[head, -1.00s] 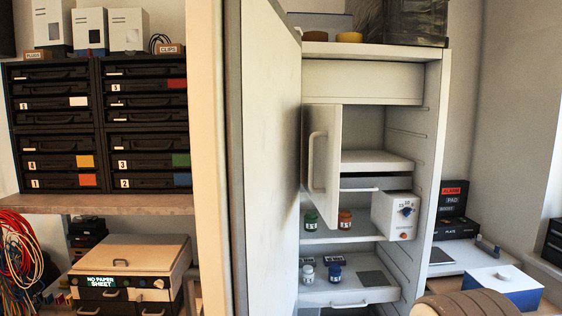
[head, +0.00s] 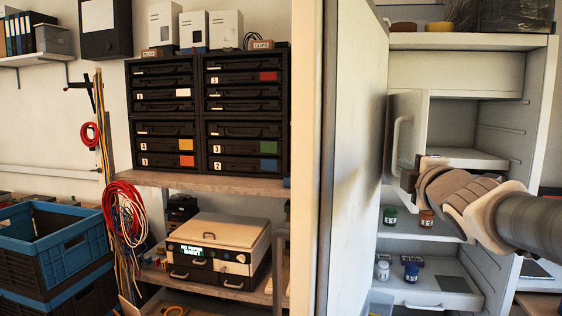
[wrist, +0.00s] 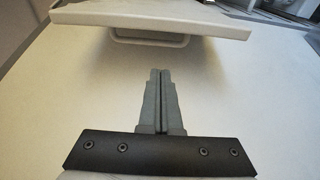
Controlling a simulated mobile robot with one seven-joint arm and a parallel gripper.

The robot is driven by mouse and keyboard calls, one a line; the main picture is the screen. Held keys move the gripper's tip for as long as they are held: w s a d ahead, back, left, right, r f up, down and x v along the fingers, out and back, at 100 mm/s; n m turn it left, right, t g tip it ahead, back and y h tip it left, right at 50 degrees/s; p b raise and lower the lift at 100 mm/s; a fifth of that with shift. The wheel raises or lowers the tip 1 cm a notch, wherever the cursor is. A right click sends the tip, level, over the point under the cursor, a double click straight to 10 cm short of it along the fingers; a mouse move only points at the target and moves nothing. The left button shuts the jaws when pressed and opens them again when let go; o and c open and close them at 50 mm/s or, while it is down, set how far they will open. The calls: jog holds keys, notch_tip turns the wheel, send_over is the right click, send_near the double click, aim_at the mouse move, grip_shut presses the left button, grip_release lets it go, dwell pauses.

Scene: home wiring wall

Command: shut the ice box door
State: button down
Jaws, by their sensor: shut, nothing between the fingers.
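The ice box door (head: 408,122) is a small white door with a vertical bar handle (head: 397,142). It stands open, swung out from the ice box compartment (head: 465,112) inside the white cabinet. My gripper (head: 407,180) reaches in from the right and overlaps the door's lower part in the head view; contact cannot be told there. In the wrist view my gripper (wrist: 160,72) is shut and empty. A white panel (wrist: 150,16) with a handle (wrist: 150,40), seemingly the ice box door, lies beyond the fingertips with a visible gap. My arm hides the control box.
The large outer door (head: 355,150) stands open on the left, close to the ice box door. Small jars (head: 390,215) stand on the shelves below. A drawer rack (head: 207,115), a white-lidded machine (head: 218,240) and blue crates (head: 50,245) are further left.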

jog(key=w+d+p, duration=0.1)
jog(key=w+p, duration=0.1)
jog(key=w, duration=0.7)
jog(key=shift+w, duration=0.3)
jog(key=shift+d, duration=0.15)
